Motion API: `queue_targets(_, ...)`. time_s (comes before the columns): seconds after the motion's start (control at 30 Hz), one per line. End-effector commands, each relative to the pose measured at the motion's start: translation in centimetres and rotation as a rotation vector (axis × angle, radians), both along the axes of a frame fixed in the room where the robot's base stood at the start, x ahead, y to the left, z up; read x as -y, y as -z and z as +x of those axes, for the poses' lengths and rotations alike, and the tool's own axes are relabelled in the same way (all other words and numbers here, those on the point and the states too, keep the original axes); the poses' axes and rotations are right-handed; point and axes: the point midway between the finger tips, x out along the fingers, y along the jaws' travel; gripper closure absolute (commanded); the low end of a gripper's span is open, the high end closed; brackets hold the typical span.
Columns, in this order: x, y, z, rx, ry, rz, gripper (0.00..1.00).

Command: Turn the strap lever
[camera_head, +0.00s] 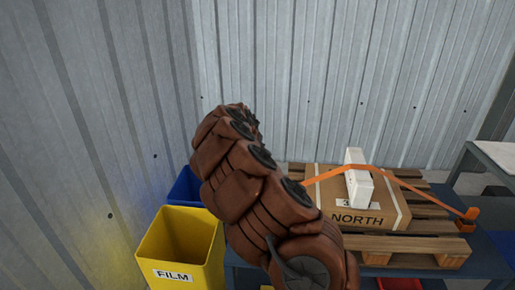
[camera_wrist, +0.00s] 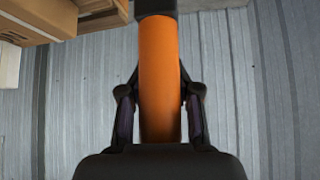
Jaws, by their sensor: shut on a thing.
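In the wrist view my gripper (camera_wrist: 160,95) is shut on an orange lever handle (camera_wrist: 159,60), with one dark finger on each side of it. The handle runs upright in the picture and has a black part at its top edge. In the head view my brown arm hides the gripper and the lever. An orange strap (camera_head: 408,186) goes over a white block and a cardboard box (camera_head: 333,197) marked NORTH. Its left end passes behind my arm; its right end meets an orange fitting (camera_head: 468,214).
The box sits on a wooden pallet (camera_head: 407,243) on a blue table (camera_head: 488,257). A yellow FILM bin (camera_head: 167,248) and a blue bin (camera_head: 186,187) stand left of my arm. A grey table (camera_head: 495,154) is at the right. Corrugated walls close off the back and left.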

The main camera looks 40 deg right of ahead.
Motion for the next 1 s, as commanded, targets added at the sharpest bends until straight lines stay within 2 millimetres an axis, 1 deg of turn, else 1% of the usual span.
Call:
queue_targets(0.03,0.0,-0.3,0.2,0.006,-0.003,-0.003,1.00)
queue_targets(0.13,0.0,-0.3,0.2,0.006,-0.003,-0.004,1.00)
queue_targets(0.17,0.0,-0.3,0.2,0.006,-0.003,-0.004,0.68)
queue_targets(0.37,0.1,-0.2,0.1,0.003,-0.001,-0.003,0.47)
queue_targets(0.73,-0.1,-0.3,0.0,0.002,-0.001,-0.002,0.47)
queue_targets(0.87,-0.6,-1.1,-0.3,0.003,-0.001,-0.004,0.47)
queue_targets(1.0,-1.7,-2.4,-1.0,0.004,0.001,-0.003,0.47)
